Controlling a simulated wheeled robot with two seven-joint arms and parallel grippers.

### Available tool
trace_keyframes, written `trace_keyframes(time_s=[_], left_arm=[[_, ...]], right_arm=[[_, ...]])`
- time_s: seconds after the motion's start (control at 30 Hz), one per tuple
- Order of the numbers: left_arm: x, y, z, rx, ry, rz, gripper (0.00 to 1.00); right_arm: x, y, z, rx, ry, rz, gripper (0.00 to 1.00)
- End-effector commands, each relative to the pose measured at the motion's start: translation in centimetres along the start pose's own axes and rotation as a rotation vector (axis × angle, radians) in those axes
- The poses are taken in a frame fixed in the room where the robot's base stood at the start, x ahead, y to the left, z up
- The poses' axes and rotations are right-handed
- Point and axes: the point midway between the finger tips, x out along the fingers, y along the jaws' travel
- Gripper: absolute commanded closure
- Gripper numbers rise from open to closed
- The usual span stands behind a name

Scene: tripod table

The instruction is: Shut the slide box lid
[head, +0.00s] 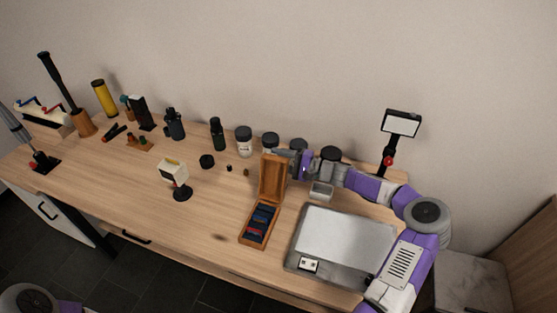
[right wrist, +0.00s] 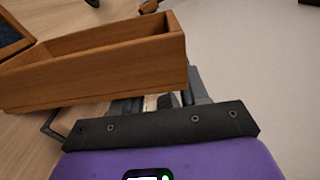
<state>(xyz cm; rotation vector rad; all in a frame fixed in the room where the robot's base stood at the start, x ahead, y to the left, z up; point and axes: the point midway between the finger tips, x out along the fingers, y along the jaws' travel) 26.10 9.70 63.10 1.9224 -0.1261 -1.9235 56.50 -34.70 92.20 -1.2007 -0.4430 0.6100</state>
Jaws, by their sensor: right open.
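The wooden slide box (head: 247,235) stands on the table with its lid (head: 271,179) raised upright at the far end. In the right wrist view the lid (right wrist: 95,67) spans the upper left, in front of my fingers, and a corner of the slide compartment (right wrist: 8,36) shows. My right gripper (head: 283,157) is open behind the raised lid, near its top edge. The lid partly hides the fingers (right wrist: 150,103), so contact is unclear. My left gripper is out of view.
A grey flat-topped device (head: 345,240) lies right of the box, with a small metal tray (head: 321,191) behind it. Dark-lidded jars (head: 244,141) stand behind the box. A small display on a stand (head: 174,172) is to the left. The wood between that stand and the box is clear.

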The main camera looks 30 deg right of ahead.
Motion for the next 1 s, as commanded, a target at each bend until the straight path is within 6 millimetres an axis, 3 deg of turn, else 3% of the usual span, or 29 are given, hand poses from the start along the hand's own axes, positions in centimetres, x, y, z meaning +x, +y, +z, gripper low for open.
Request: trace_keyframes(time_s=[0.27, 0.57, 1.0], left_arm=[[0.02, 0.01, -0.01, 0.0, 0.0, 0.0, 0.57], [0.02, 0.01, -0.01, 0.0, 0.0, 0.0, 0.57], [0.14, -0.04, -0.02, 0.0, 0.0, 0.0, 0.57]], right_arm=[[0.22, -0.04, 0.0, 0.0, 0.001, 0.0, 0.56], [0.2, -0.04, 0.0, 0.0, 0.0, 0.0, 1.0], [0.61, -0.08, 0.4, -0.019, -0.006, 0.003, 1.0]])
